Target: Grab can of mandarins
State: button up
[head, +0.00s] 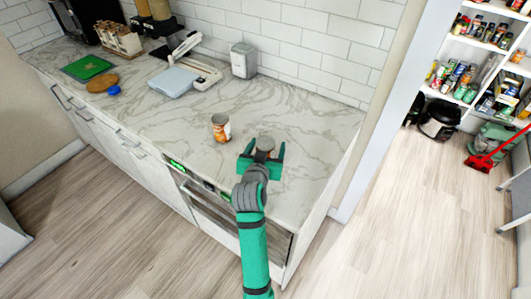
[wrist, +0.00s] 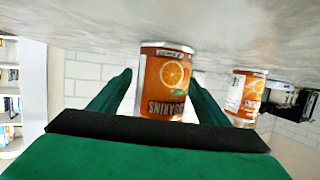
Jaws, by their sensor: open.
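A can of mandarins (wrist: 165,82) with an orange label and a citrus slice picture stands between my gripper's fingers in the wrist view, which is upside down. In the head view the top of this can (head: 265,144) shows between the fingers, its lower part hidden by my gripper (head: 262,151). My gripper is open, one finger on each side of the can; I cannot tell whether either finger touches it. In the wrist view the green fingers (wrist: 161,88) flank the can.
A second orange-labelled can (head: 221,127) stands on the marble counter (head: 165,120) to the left; it also shows in the wrist view (wrist: 244,98). A white canister (head: 243,60) and a pale blue scale (head: 172,81) stand farther back. The counter around the cans is clear.

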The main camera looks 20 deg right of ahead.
jog(key=shift+w+d+f, duration=0.15)
jog(key=shift+w+d, duration=0.1)
jog(key=shift+w, duration=0.2)
jog(key=c, duration=1.4)
jog(key=shift+r, duration=0.2)
